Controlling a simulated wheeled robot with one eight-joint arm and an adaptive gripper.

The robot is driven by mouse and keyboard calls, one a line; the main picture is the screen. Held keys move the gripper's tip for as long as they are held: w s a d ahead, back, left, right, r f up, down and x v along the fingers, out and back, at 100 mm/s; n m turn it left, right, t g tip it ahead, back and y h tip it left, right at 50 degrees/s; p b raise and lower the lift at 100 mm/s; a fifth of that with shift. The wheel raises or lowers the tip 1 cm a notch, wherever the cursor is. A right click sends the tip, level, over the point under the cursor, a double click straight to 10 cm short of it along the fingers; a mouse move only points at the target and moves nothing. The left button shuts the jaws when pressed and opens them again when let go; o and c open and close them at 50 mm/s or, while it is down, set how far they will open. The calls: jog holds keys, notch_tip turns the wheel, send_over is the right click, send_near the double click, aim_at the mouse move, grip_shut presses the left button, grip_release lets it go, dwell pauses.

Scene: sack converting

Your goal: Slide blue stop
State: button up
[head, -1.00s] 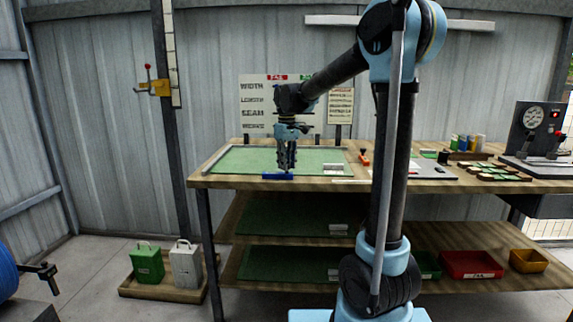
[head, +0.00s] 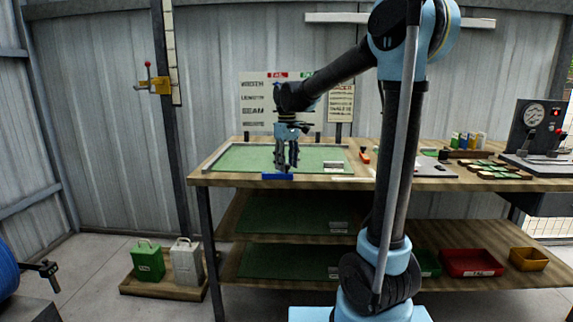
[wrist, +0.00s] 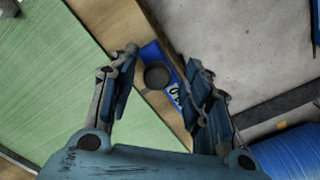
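The blue stop (head: 277,177) sits at the front edge of the wooden bench, by the green mat (head: 240,158). In the wrist view the blue stop (wrist: 178,116) shows between my gripper's fingers, with a round dark knob (wrist: 157,75) and a white label on it. My gripper (head: 287,168) points down just above the stop, and its fingers are spread apart. In the wrist view my gripper (wrist: 165,80) has one finger on each side of the stop. I cannot tell whether either finger touches it.
A white label block (head: 333,165) lies on the mat's right side. A sign board (head: 262,112) stands behind the mat. Coloured bottles (head: 466,141) and a gauge box (head: 535,130) stand to the right. Red (head: 470,263) and yellow bins (head: 528,259) sit on the lower shelf.

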jog(key=shift+r, duration=0.1)
notch_tip(320, 180, up, 12)
dwell(0.5)
jog(key=s+d+f+m+t, duration=0.1)
jog(key=s+d+f+m, duration=0.2)
jog(key=s+d+f, duration=0.7)
jog(key=s+d+f+m+t, duration=0.1)
jog(key=s+d+f+m, duration=0.2)
jog(key=s+d+f, duration=0.75)
jog(key=s+d+f+m, duration=0.1)
jog(key=s+f+m, duration=0.1)
jog(key=s+f, duration=0.5)
jog(key=shift+s+f, duration=0.3)
jog(key=shift+s, duration=0.8)
jog(key=shift+w+f, duration=0.2)
jog(key=shift+w, duration=0.25)
